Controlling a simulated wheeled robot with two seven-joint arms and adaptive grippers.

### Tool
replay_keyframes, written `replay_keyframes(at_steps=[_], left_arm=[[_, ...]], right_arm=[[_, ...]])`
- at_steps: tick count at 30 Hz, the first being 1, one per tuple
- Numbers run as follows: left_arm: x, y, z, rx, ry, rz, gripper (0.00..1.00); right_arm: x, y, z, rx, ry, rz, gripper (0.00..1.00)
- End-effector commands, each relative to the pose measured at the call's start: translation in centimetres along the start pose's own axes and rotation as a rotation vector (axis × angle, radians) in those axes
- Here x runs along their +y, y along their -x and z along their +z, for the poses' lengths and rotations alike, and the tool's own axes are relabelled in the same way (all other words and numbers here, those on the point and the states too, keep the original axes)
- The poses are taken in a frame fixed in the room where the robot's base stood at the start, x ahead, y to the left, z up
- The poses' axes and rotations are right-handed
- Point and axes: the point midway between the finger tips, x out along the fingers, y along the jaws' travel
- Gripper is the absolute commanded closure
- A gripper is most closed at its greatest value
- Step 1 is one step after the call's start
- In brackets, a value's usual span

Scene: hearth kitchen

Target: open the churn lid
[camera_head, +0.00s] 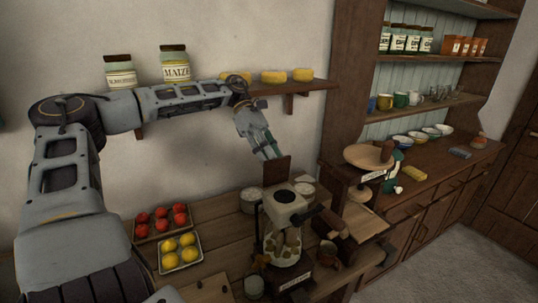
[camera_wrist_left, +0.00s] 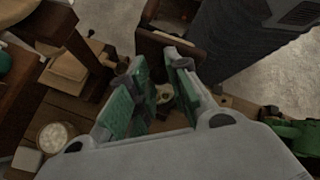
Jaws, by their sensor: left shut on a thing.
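The churn (camera_head: 283,242) looks like a glass jar with a pale top, standing on the wooden counter with a label at its foot. Yellowish pieces show inside it. A brown wooden flap (camera_head: 276,171), which looks like its lid, stands upright at the back of the pale top. My left gripper (camera_head: 270,153) reaches down to the flap's upper edge and is shut on it. In the left wrist view the brown flap (camera_wrist_left: 165,42) shows at the green-padded fingertips (camera_wrist_left: 160,62); the exact contact is partly hidden. My right gripper is not in view.
Trays of red fruit (camera_head: 161,221) and yellow fruit (camera_head: 180,252) lie left of the churn. Pale crocks (camera_head: 251,200) stand behind it. A wooden stand with a round top (camera_head: 368,156) is to the right. A wall shelf (camera_head: 306,87) with jars is above.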

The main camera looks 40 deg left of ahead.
Motion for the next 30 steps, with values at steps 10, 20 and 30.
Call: replay_keyframes(at_steps=[10, 20, 30], left_arm=[[0.2, -0.6, -1.1, 0.017, 0.015, -0.008, 0.58], [0.1, -0.2, -0.6, 0.014, 0.011, -0.003, 0.58], [-0.8, 1.9, 1.4, 0.014, 0.01, -0.002, 0.58]], right_arm=[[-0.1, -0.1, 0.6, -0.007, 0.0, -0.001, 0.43], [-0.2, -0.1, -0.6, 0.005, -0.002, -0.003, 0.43], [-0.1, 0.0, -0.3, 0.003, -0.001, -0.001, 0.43]])
